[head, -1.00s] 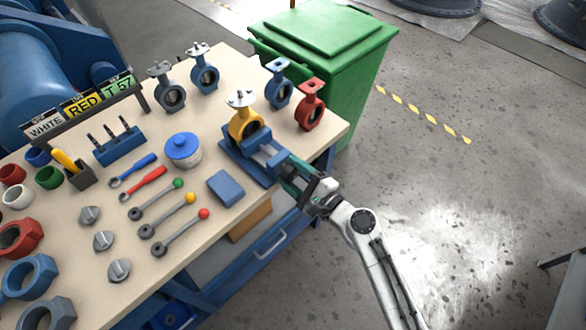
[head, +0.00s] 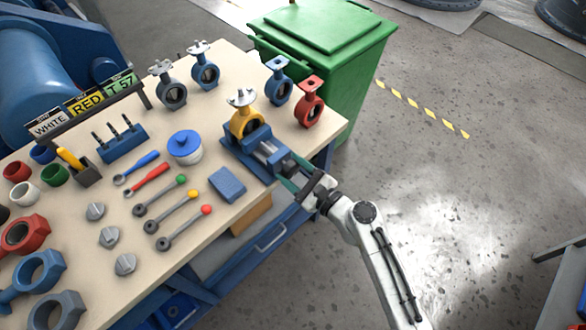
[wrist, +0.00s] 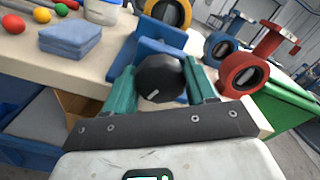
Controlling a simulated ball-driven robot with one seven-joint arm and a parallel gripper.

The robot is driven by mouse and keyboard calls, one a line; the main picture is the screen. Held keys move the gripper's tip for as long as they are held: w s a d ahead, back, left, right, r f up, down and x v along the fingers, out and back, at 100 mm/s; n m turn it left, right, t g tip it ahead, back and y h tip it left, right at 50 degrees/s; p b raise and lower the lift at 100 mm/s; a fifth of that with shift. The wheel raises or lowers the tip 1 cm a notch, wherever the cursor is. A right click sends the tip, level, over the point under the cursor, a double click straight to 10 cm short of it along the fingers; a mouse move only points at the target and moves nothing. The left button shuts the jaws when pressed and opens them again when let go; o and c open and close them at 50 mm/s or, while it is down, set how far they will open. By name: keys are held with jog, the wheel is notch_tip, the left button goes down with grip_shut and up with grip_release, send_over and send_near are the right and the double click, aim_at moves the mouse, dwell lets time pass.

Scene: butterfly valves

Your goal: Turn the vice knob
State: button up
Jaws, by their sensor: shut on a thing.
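The blue vice (head: 268,153) is at the right edge of the workbench, with a yellow butterfly valve (head: 241,122) at its jaws. In the wrist view the vice's dark round knob (wrist: 160,76), with a pale mark on its face, sits between the teal fingers of my gripper (wrist: 160,82). The gripper is shut on the knob, one finger on each side. In the head view my gripper (head: 294,180) reaches the outer end of the vice from the lower right and hides most of the knob.
A blue folded cloth or block (head: 227,184) lies left of the vice. Blue (head: 278,87) and red (head: 309,103) valves stand behind it. A green bin (head: 325,45) is beyond the bench. Levers, a blue-lidded pot (head: 185,146) and other parts fill the left.

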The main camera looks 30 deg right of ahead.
jog(key=shift+a+f, duration=0.1)
jog(key=shift+a, duration=0.1)
jog(key=o, duration=0.7)
jog(key=shift+o, duration=0.2)
jog(key=shift+d, duration=0.1)
jog(key=b+v, duration=0.1)
jog(key=v, duration=1)
jog(key=shift+b, duration=0.4)
